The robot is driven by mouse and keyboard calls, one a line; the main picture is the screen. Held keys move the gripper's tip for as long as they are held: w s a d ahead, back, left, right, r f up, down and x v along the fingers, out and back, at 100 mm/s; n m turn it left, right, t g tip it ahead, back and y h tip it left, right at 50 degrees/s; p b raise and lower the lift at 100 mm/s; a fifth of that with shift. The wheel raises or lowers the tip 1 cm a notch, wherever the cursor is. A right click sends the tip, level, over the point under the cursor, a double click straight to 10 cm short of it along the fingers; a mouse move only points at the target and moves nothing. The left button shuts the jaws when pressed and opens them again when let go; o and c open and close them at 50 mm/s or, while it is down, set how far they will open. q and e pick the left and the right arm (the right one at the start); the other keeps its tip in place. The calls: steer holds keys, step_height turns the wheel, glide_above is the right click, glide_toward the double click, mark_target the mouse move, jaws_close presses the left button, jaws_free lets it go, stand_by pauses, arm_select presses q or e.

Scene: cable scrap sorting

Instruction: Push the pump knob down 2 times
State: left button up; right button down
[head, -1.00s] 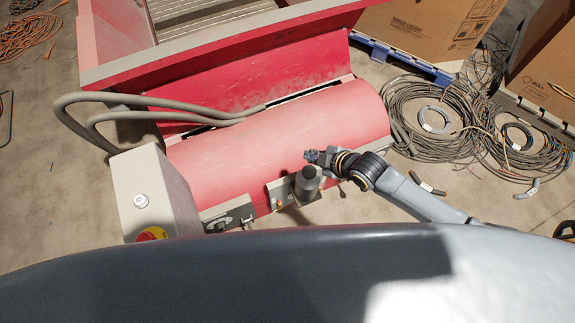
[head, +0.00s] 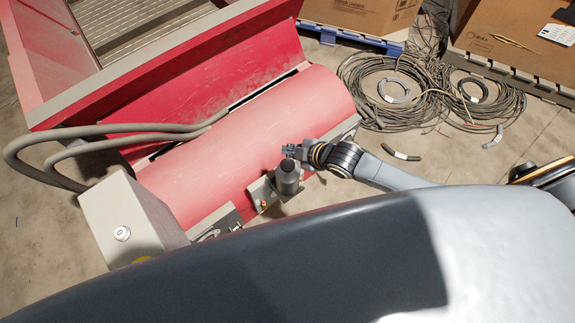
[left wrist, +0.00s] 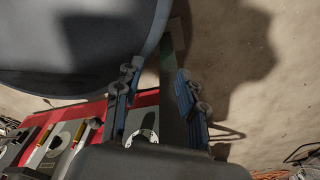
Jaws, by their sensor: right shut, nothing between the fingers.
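The pump (head: 288,185) is a grey cylinder with a darker rounded knob (head: 287,166) on top. It stands on a small metal bracket at the front of the red machine, in the head view. My right gripper (head: 290,150) is shut and empty, just beyond the knob in the picture. Whether it touches the knob I cannot tell. My left gripper (left wrist: 157,90) shows only in the left wrist view, its two blue-grey fingers apart with nothing held between them. The pump is not clearly seen there.
The red machine (head: 240,135) fills the middle, with thick grey hoses (head: 120,133) at its left. A grey control box (head: 128,222) with a white button stands front left. Coiled cables (head: 395,90) and cardboard boxes (head: 365,12) lie at the right and back. My grey body covers the front.

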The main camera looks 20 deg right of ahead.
steer(key=b, duration=0.3)
glide_above(289, 166)
step_height(289, 166, down, 4)
steer(key=shift+d+f, duration=0.1)
steer(key=shift+f, duration=0.1)
steer(key=shift+f+b, duration=0.6)
steer(key=shift+f, duration=0.25)
arm_select(q)
steer(key=f, duration=0.2)
steer(key=d+f, duration=0.1)
steer(key=f, duration=0.2)
steer(key=shift+d+f, duration=0.15)
steer(key=shift+d, duration=0.05)
steer(key=shift+a, duration=0.3)
arm_select(e)
steer(key=shift+f, duration=0.4)
arm_select(q)
steer(key=shift+f+b, duration=0.85)
arm_select(e)
steer(key=shift+s+f, duration=0.1)
steer(key=shift+f, duration=1.4)
arm_select(q)
steer(key=shift+r, duration=0.1)
arm_select(e)
steer(key=shift+r, duration=0.1)
arm_select(q)
steer(key=shift+r+p, duration=2)
steer(key=shift+p, duration=0.1)
arm_select(e)
steer(key=shift+r, duration=1.75)
